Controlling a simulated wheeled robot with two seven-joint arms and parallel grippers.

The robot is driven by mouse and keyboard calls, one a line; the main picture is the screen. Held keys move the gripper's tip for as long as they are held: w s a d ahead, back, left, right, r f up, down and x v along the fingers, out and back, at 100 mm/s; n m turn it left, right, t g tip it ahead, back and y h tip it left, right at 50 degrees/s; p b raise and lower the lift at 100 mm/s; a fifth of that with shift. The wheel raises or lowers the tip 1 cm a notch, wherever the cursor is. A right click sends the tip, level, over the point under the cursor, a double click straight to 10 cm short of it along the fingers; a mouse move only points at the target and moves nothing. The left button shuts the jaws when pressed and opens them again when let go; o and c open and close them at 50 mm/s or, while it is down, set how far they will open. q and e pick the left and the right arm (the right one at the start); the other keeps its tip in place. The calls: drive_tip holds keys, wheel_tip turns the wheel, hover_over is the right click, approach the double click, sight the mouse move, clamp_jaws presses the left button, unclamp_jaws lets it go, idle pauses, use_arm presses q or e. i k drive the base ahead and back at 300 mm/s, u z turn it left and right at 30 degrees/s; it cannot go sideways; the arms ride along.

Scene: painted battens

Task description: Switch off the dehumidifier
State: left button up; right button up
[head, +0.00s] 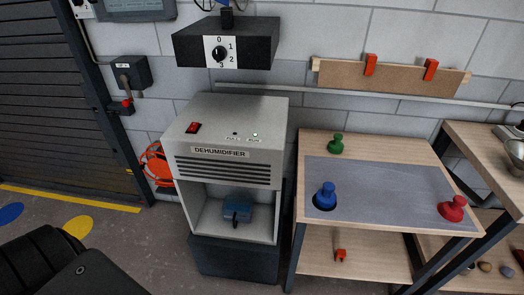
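The dehumidifier (235,115) is a pale grey cabinet at the middle of the head view, with a name label on its front above dark louvres. A red rocker switch (193,128) sits at the left of its sloping top panel. Which side of the rocker is pressed is too small to tell. Right of it are two small lamps: the left one (235,133) is dark and the right one (255,134) looks pale and lit. Their lettering is hard to read. Neither of my grippers shows; dark parts of my own arm fill the bottom left corner.
A dark box with a numbered dial (219,53) hangs above the dehumidifier. A blue tank (237,210) sits in its open bay. A wall lever box (125,106) is at left. The right-hand table (310,225) holds green, blue and red knobbed pieces.

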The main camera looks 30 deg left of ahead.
sight(192, 128)
drive_tip(key=u, duration=1.9)
drive_tip(key=k, duration=0.15)
drive_tip(key=u, duration=0.35)
